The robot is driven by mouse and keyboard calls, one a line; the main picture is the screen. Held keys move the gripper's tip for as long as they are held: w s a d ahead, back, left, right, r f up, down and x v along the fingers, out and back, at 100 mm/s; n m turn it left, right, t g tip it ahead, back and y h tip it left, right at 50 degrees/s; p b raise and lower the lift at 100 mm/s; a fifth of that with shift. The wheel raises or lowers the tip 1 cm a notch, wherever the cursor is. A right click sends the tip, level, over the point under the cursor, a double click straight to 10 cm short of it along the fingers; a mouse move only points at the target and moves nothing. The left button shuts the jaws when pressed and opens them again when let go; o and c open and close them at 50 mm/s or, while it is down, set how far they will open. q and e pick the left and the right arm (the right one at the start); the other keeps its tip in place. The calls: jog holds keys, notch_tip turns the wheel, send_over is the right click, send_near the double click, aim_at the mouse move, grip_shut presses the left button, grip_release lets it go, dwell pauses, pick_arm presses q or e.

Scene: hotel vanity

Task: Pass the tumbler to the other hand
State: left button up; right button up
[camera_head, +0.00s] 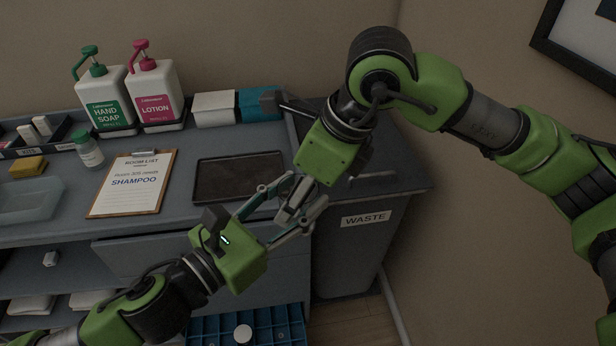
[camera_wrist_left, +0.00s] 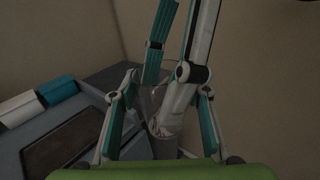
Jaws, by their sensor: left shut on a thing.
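The tumbler (camera_wrist_left: 162,140) is a small, see-through grey cup. It sits between the fingers of my left gripper (camera_wrist_left: 160,105), which is shut on it. In the head view my left gripper (camera_head: 291,197) reaches up from the lower left in front of the vanity. My right gripper (camera_head: 293,210) comes down from the upper right, and its fingers cross those of the left one at the tumbler. In the left wrist view the right fingers reach down to the tumbler's upper part. Whether they touch it is unclear. The fingers hide much of the tumbler in the head view.
A dark tray (camera_head: 238,177) lies on the counter beside a clipboard (camera_head: 130,186). Hand soap (camera_head: 106,103) and lotion (camera_head: 157,97) bottles stand at the back. A waste bin (camera_head: 357,245) stands at the right. A blue divided drawer (camera_head: 283,322) is below.

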jog(key=shift+a+f, duration=0.25)
jog(key=shift+f, duration=0.25)
jog(key=c, duration=1.1)
pick_arm(q)
jog(key=o, duration=1.3)
pick_arm(e)
jog(key=shift+o, duration=0.2)
pick_arm(q)
jog(key=shift+o, duration=0.2)
